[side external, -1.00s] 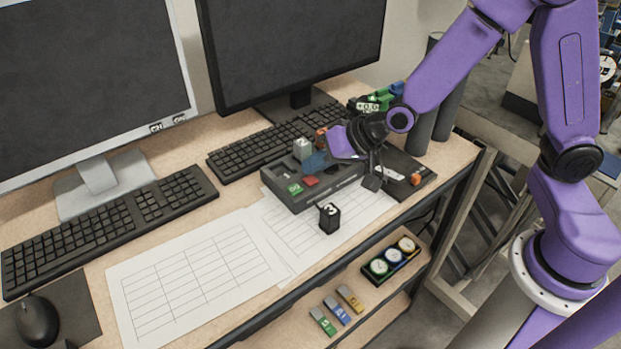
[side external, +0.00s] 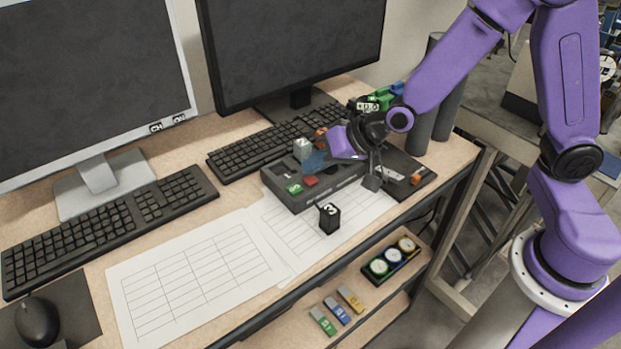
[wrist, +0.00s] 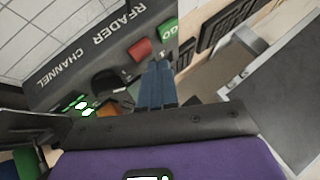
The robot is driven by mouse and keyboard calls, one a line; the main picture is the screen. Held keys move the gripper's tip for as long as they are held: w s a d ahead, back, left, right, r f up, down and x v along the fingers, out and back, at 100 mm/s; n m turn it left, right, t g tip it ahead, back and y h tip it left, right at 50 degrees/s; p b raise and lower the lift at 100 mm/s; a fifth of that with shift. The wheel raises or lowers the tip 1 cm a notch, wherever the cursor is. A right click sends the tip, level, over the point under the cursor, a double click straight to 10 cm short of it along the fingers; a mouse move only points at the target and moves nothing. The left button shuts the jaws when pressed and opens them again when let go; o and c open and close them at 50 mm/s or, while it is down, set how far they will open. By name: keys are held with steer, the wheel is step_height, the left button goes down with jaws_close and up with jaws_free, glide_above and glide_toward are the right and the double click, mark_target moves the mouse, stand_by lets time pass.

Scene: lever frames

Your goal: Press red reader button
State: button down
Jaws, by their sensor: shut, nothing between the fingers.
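The dark reader box (side external: 335,190) lies on the desk. Its red button (side external: 311,181) sits near the left end of its top, beside the green GO button (side external: 293,188). Contact cannot be told.
A black knob (wrist: 107,80) sits beside my fingers on the box. A pale block (side external: 302,148) stands behind the box, and a black block marked 3 (side external: 329,217) stands in front. Keyboards (side external: 265,140) and monitors flank the area. Paper sheets (side external: 200,275) leave flat room in front.

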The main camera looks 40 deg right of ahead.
mark_target(316, 180)
stand_by(0.6)
steer(key=shift+f, duration=0.4)
steer(key=shift+f, duration=0.4)
stand_by(0.7)
steer(key=shift+r, duration=0.8)
steer(key=shift+r, duration=2.55)
